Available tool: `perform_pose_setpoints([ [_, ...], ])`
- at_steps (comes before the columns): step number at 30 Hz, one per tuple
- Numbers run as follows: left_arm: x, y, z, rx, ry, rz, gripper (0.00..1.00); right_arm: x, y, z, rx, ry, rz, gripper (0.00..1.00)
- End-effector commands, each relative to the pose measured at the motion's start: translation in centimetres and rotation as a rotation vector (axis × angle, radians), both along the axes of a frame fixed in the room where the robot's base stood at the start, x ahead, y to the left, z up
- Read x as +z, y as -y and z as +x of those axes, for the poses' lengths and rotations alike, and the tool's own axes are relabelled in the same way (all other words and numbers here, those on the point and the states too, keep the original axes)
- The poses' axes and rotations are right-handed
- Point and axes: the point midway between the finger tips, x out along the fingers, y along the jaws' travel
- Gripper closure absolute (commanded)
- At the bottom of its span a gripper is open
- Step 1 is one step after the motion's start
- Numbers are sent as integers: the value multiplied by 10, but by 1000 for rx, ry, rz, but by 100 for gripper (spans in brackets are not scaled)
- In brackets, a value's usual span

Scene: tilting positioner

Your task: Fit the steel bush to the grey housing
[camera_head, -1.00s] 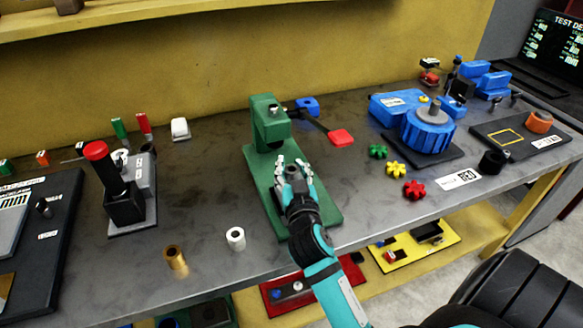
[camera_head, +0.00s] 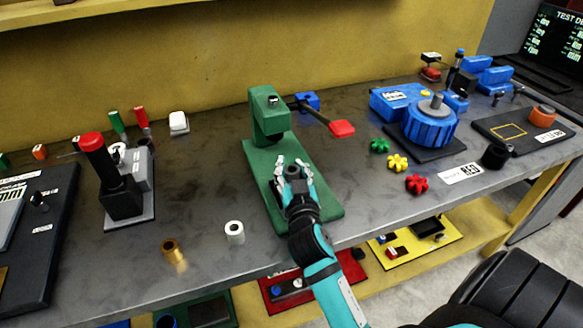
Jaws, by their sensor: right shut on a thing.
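My right gripper (camera_head: 292,170) is over the green base plate of the press (camera_head: 315,194), in front of its column. It is shut on a small dark grey round piece, mostly hidden by the fingers; I cannot tell whether this is the steel bush or the grey housing, or whether it touches the plate. A pale hollow bush (camera_head: 235,233) stands upright on the bench, left of the press; its material is unclear. A brass-coloured bush (camera_head: 173,252) stands further left. No separate grey housing is clearly visible on the press. My left gripper is not in view.
The press lever with its red handle (camera_head: 342,129) sticks out to the right. Green, yellow and red gears (camera_head: 417,184) lie right of the press. A red-topped fixture (camera_head: 92,142) stands at left. The bench (camera_head: 200,190) between fixture and press is mostly clear.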

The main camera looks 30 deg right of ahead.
Motion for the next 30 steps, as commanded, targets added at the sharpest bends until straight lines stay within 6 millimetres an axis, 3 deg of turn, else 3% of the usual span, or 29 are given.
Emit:
perform_pose_setpoints([
  [10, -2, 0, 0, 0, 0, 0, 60, -2, 0, 0, 0, 0, 0, 100],
  [11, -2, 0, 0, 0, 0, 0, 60, -2, 0, 0, 0, 0, 0, 71],
  [19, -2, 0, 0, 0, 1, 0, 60, -3, 0, 0, 1, -2, 1, 37],
  [30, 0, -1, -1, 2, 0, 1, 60, -3, 0, 0, 0, -5, 1, 37],
])
